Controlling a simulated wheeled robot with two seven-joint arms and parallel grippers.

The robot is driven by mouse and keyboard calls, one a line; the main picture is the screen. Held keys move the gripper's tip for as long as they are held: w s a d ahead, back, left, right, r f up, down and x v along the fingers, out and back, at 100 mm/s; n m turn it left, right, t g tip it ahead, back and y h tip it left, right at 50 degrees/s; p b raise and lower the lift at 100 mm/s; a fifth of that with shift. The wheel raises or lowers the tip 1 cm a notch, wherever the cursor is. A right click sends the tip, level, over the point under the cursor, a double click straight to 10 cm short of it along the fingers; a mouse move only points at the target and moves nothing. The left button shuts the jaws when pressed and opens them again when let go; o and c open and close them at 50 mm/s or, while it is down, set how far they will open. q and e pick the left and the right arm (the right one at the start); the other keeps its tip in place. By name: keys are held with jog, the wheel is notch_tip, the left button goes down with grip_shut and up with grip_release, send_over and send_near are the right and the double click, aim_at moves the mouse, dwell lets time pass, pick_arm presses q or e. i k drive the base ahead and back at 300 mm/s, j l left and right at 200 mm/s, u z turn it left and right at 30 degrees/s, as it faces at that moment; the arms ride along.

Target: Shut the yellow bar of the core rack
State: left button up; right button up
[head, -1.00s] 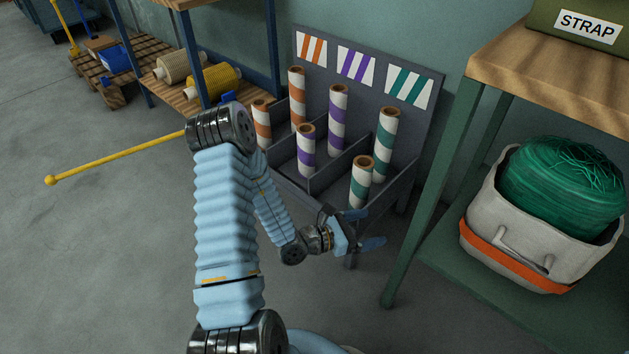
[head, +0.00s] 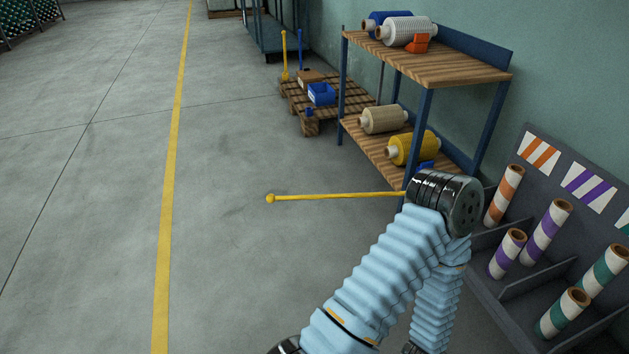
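The yellow bar (head: 335,196) sticks out to the left of the core rack, roughly level in the picture, with a round knob (head: 270,199) at its free end. It stands swung out away from the rack's front. Its other end is hidden behind the elbow of my arm. The grey core rack (head: 515,288) is at the right, cut off by the picture's edge. It holds striped cores in compartments: orange (head: 504,194), purple (head: 545,232) and teal (head: 562,313). Neither gripper is in view; my arm's forearm runs down out of the bottom edge.
A blue-framed shelf (head: 445,76) with spools stands behind the bar. A wooden pallet (head: 308,116) with a blue bin (head: 321,94) is beyond it. The floor left of the bar is clear, with a yellow line (head: 170,210) painted on it.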

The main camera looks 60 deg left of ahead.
aim_at(270, 198)
jog(key=j+u, duration=0.15)
jog(key=j, duration=0.75)
jog(key=j+u, duration=0.15)
jog(key=j, duration=0.75)
jog(key=j+u, duration=0.15)
jog(key=j, duration=0.75)
jog(key=j+u, duration=0.15)
jog(key=j, duration=0.75)
jog(key=i+l+u, duration=0.1)
jog(key=i+l, duration=0.6)
